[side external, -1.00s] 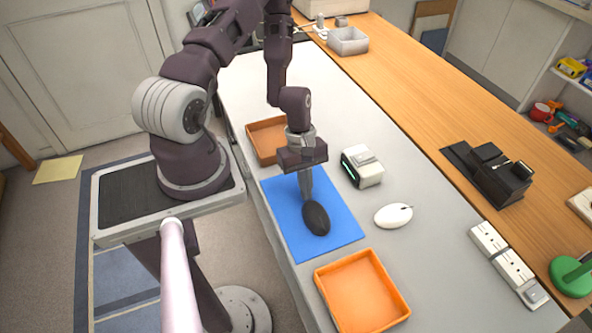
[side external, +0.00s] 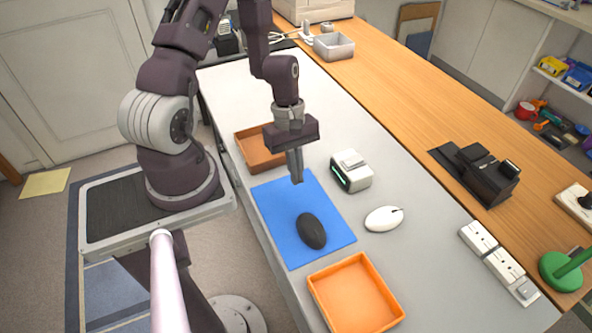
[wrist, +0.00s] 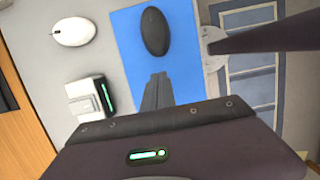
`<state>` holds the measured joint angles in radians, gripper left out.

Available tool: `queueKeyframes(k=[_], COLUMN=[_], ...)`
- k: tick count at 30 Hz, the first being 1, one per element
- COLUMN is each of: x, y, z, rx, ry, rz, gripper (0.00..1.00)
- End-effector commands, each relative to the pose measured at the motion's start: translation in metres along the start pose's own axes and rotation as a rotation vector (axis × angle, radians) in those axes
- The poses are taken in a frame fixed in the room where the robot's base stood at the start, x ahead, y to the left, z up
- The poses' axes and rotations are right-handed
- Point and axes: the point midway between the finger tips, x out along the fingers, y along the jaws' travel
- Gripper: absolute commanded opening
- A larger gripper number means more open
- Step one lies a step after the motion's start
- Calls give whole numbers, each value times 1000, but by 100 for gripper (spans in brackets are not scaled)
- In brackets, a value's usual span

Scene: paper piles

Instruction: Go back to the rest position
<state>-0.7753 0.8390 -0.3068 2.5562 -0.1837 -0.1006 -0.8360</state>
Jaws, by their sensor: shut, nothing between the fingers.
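My gripper (side external: 297,180) is shut and empty, pointing down above the far part of the blue mat (side external: 275,205). A black mouse (side external: 311,231) lies on the mat, nearer the camera and apart from the fingers. In the wrist view my shut fingertips (wrist: 160,76) show over the blue mat (wrist: 185,75), with the black mouse (wrist: 155,32) beyond them.
A brown tray (side external: 245,150) lies behind my gripper, and an orange tray (side external: 313,283) lies in front of the mat. A white device (side external: 352,172) and a white mouse (side external: 383,219) are to the right. Power strips (side external: 497,257) lie farther right.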

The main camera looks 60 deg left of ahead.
Motion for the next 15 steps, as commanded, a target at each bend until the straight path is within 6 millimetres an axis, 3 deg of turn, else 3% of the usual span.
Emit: queueKeyframes(k=[5, 7, 11, 15], x=[-23, -46, -109, -180], y=[4, 11, 20, 5], z=[2, 7, 36, 82], rx=[63, 190, 550, 952], ry=[26, 75, 206, 353], rz=[7, 19, 47, 87], gripper=[0, 0, 0, 0])
